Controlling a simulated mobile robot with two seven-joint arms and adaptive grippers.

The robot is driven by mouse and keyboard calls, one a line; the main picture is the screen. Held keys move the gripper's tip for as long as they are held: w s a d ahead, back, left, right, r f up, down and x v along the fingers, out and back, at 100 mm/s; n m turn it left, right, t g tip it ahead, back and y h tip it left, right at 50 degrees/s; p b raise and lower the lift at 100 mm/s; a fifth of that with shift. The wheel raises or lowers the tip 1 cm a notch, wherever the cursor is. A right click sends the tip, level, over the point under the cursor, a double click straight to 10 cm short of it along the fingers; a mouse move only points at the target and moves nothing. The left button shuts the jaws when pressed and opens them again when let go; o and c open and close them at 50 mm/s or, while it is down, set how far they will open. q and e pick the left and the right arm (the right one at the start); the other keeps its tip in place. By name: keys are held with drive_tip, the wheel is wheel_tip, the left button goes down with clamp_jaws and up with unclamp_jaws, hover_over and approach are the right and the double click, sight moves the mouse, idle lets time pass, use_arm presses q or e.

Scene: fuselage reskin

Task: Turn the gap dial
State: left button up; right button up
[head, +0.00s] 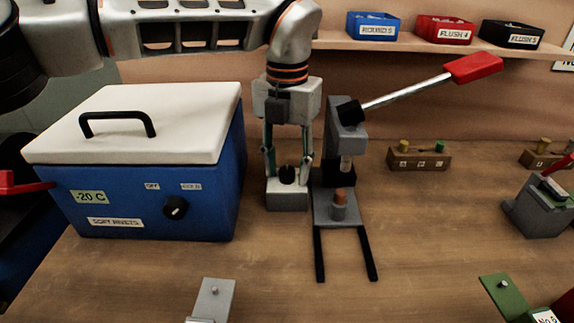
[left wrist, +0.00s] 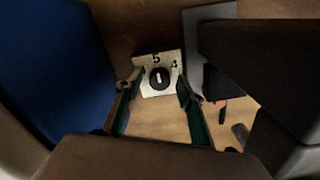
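The gap dial (head: 287,175) is a black knob on a small grey block (head: 287,200), just left of the lever press (head: 338,200). In the left wrist view the knob (left wrist: 160,78) has a white pointer mark and sits on a pale plate with the figures 5 and 4. The pointer is roughly toward the 5. My left gripper (head: 287,158) points down over the dial. Its fingers (left wrist: 160,84) are open, one on each side of the knob, with a visible gap to it. Whether the tips touch the plate is unclear. My right gripper is not in view.
A blue cold box (head: 150,205) with a white lid stands close left of the gripper. The press's red-handled lever (head: 473,68) reaches up right. A wooden block (head: 419,159) and a grey device (head: 540,207) stand further right. Labelled bins (head: 445,30) line the shelf.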

use_arm(q)
clamp_jaws()
